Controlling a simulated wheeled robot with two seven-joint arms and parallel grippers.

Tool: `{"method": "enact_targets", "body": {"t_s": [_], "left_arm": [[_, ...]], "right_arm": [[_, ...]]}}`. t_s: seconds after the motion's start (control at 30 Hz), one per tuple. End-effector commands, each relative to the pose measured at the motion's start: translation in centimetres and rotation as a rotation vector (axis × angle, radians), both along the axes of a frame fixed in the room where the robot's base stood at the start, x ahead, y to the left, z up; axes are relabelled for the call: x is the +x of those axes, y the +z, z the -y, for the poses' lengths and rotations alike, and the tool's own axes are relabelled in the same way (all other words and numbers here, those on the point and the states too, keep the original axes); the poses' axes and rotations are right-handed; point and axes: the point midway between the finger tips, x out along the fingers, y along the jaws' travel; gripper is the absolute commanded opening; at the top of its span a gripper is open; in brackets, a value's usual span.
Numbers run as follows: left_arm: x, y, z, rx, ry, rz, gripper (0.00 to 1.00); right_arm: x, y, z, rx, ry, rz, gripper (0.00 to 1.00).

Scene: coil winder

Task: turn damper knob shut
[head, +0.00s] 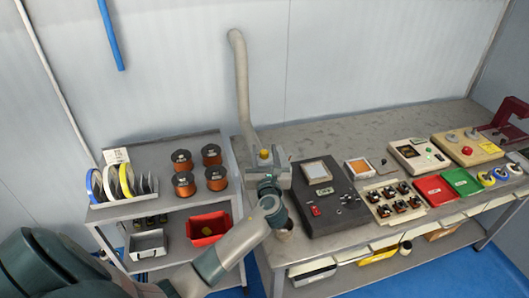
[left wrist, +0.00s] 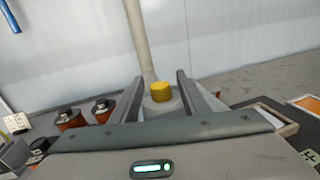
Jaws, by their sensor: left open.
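The damper knob (head: 264,154) is a small yellow cap at the foot of a grey duct pipe (head: 241,85) at the back left corner of the bench. My left gripper (head: 267,155) is at the knob, its fingers pointing toward the wall. In the left wrist view the yellow knob (left wrist: 161,91) shows between the two spread fingers of the left gripper (left wrist: 158,78), with gaps on both sides. I cannot tell whether a finger touches it. The knob's underside is hidden. My right gripper is not in view.
A shelf cart (head: 160,203) with copper wire spools (head: 183,184) and a red bin (head: 208,229) stands left of the bench. A dark winder unit (head: 318,195) sits close right of my gripper. Trays and control boxes fill the bench's right side. The bench's back strip (head: 370,125) is clear.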

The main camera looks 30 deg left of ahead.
Motion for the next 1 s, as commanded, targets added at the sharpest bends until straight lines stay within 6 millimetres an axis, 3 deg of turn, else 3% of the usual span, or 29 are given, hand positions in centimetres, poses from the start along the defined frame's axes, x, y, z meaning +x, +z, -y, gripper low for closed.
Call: {"method": "enact_targets", "body": {"t_s": [0.03, 0.2, 0.67, 1.0], "left_arm": [[-0.01, 0.0, 0.01, 0.0, 0.0, 0.0, 0.37], [-0.02, -0.01, 0.02, 0.0, 0.0, 0.0, 0.0], [0.02, -0.02, 0.1, -0.001, 0.062, -0.001, 0.0], [0.14, -0.04, 0.24, -0.003, 0.278, -0.001, 0.0]], "right_arm": [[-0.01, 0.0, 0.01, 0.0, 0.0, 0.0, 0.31], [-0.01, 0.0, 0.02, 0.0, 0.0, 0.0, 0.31], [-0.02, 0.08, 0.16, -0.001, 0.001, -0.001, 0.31], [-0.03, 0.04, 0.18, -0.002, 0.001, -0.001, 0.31]]}}
